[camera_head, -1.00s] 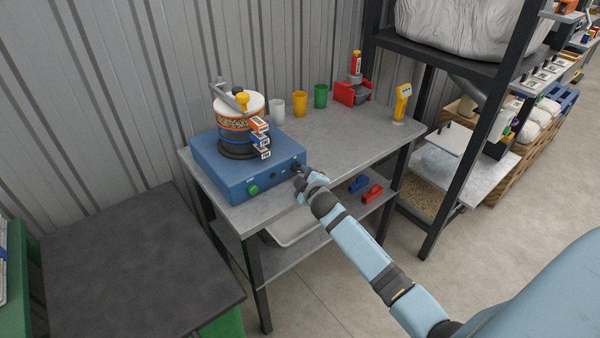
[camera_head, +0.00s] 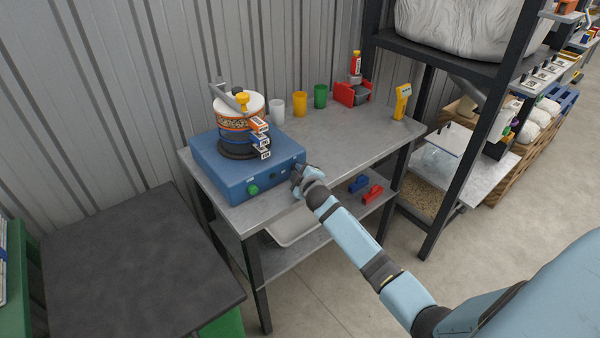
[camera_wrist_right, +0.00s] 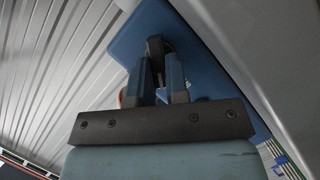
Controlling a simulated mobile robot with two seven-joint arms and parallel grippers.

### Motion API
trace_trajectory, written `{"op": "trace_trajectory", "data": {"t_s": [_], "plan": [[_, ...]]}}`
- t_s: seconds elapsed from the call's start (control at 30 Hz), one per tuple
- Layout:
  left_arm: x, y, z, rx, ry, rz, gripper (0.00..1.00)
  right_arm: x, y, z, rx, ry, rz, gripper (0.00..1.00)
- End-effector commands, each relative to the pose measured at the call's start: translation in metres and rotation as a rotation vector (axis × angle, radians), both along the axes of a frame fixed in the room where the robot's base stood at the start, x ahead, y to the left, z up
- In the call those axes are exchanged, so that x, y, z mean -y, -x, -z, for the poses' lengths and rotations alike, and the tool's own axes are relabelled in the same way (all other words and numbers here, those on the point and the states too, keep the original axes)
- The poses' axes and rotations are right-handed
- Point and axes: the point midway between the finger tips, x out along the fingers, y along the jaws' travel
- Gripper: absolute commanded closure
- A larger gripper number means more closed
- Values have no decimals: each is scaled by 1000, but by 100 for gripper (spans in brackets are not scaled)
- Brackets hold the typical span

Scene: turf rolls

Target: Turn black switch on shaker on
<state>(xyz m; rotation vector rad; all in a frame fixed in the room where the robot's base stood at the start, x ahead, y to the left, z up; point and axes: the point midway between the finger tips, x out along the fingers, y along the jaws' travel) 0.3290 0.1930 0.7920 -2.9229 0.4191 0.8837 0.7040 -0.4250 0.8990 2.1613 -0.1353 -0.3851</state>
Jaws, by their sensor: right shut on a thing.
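The shaker (camera_head: 225,178) is a blue box standing on the grey table, with a stack of sieves (camera_head: 238,125) clamped on top. Its front has a green button (camera_head: 253,190) and small dark controls. My right gripper (camera_head: 299,177) is at the right end of this front. In the right wrist view my right gripper (camera_wrist_right: 160,70) is shut on a small black part, the black switch (camera_wrist_right: 155,46), against the blue shaker body (camera_wrist_right: 135,35). In the head view the gripper hides the switch, so its on or off position cannot be told. My left gripper is out of view.
White, yellow and green cups (camera_head: 300,104) stand behind the shaker, with a red holder (camera_head: 352,94) and a yellow handheld device (camera_head: 402,101) to the right. A dark table (camera_head: 140,270) stands at the left. The grey tabletop (camera_head: 345,140) has free room right of the shaker.

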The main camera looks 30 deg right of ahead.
Motion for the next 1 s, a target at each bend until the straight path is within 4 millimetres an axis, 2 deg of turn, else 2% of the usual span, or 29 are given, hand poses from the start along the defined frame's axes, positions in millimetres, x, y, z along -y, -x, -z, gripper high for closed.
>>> {"op": "trace_trajectory", "data": {"t_s": [0.17,0.37,0.7,1.0], "plan": [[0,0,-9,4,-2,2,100,0,0,-3,-3,-36,0,100],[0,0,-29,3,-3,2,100,1,0,-7,-13,-142,0,100],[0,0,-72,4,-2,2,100,5,0,-9,-39,-443,1,100],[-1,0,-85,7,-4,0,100,9,0,-6,-57,-703,0,100]]}}
